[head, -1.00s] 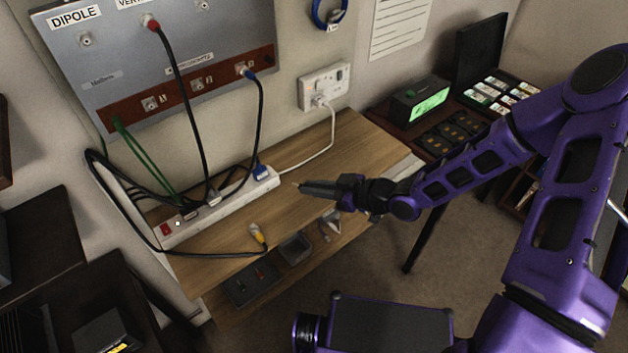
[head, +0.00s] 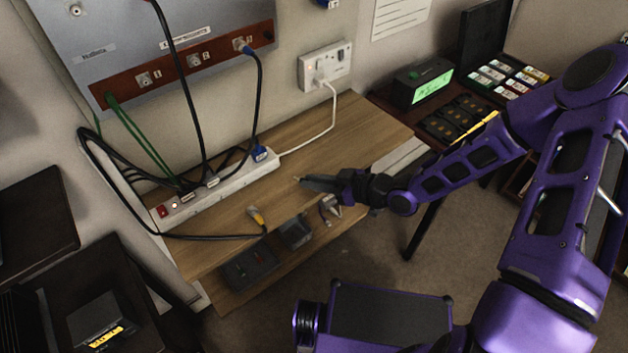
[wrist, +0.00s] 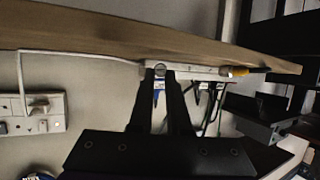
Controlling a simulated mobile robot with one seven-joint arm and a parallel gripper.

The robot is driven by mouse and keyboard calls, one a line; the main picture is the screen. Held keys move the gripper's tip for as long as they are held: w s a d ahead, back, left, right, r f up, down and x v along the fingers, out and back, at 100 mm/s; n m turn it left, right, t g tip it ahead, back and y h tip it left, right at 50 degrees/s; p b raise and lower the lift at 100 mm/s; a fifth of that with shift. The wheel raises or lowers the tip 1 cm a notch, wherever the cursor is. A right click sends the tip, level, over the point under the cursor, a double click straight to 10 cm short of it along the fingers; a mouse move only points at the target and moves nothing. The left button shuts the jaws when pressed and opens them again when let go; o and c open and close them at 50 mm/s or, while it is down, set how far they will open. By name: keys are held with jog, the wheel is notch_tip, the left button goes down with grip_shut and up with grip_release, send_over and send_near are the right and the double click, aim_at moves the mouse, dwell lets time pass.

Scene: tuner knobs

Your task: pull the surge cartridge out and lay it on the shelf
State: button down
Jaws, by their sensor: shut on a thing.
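My gripper (head: 300,179) is over the wooden shelf (head: 338,135), a short way off the right end of the white power strip (head: 215,190). Its fingers close together at the tips. In the wrist view, a small round grey end (wrist: 160,70) shows at the fingertips; it looks like the surge cartridge, and the rest of it is hidden. In the head view, only a tiny pale bit shows at the tip. I cannot tell whether the cartridge touches the shelf. The strip also shows in the wrist view (wrist: 205,73), behind the fingertips.
A blue plug (head: 260,154) and several dark cables sit along the strip. A yellow-ended plug (head: 257,216) lies near the shelf's front edge. Grey bins (head: 294,232) are below that edge. A wall socket (head: 325,66) is behind. Bare shelf lies right of the strip.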

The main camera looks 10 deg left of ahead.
jog(key=shift+f+b, duration=0.5)
jog(key=shift+f, duration=0.1)
jog(key=c, duration=0.8)
grip_release()
jog(key=shift+r, duration=0.1)
jog(key=shift+r+p, duration=1.25)
jog(key=shift+r, duration=0.25)
jog(key=o, duration=0.6)
